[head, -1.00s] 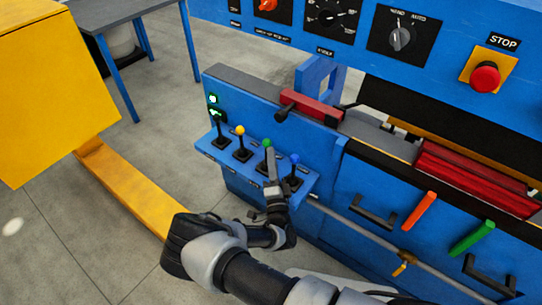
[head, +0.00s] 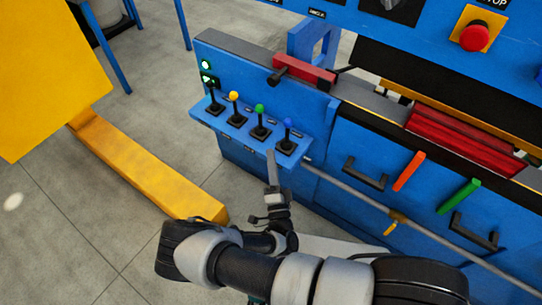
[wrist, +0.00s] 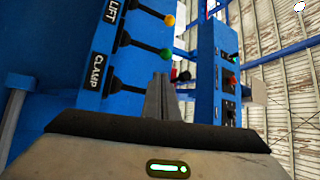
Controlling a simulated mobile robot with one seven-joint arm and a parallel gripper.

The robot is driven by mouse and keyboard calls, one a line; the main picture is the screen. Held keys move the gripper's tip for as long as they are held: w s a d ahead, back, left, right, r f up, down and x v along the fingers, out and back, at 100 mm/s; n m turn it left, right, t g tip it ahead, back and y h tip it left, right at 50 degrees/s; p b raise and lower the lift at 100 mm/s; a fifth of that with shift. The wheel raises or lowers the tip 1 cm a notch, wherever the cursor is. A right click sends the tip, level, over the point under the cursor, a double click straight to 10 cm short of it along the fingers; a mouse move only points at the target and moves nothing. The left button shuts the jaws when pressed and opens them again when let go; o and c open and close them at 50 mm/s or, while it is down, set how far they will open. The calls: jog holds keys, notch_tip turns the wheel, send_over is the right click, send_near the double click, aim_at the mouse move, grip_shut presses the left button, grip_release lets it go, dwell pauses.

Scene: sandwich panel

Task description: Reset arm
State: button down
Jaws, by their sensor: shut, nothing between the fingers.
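My gripper (head: 271,156) is shut and empty, with its fingers pointing up in front of the lever shelf (head: 228,131) on the blue machine. Its tips are just below the green-knobbed lever (head: 259,110) and left of the blue-knobbed lever (head: 287,122); they look apart from both. The yellow-knobbed lever (head: 234,97) also shows in the head view.
A yellow box-like body (head: 50,80) and its yellow beam (head: 150,175) stand at left. A grey rail (head: 360,205) and black handles (head: 365,173) line the machine front. A red stop button (head: 474,38) is at upper right. Grey floor is free at lower left.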

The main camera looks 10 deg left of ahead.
jog(key=w+d+r+m+g+h, duration=0.35)
jog(key=d+r+m+h, duration=1)
jog(key=m+h, duration=0.6)
jog(key=s+d+r+m+g, duration=0.55)
jog(key=d+m+g, duration=0.2)
jog(key=m, duration=0.35)
jog(key=s+d+r+m+g, duration=0.4)
jog(key=d+r+m+g, duration=0.25)
jog(key=m+g, duration=0.35)
jog(key=s+a+r+m+t+y, duration=0.25)
jog(key=s+r+m+y, duration=0.35)
jog(key=m, duration=0.4)
jog(key=s+a+r+m+t+y, duration=0.1)
jog(key=s+r+m+t+y, duration=0.4)
jog(key=r+m, duration=0.4)
notch_tip(320, 180, up, 20)
jog(key=m+g+y+p, duration=0.1)
jog(key=p, duration=1.9)
jog(key=shift+w+p, duration=0.3)
jog(key=shift+p, duration=0.05)
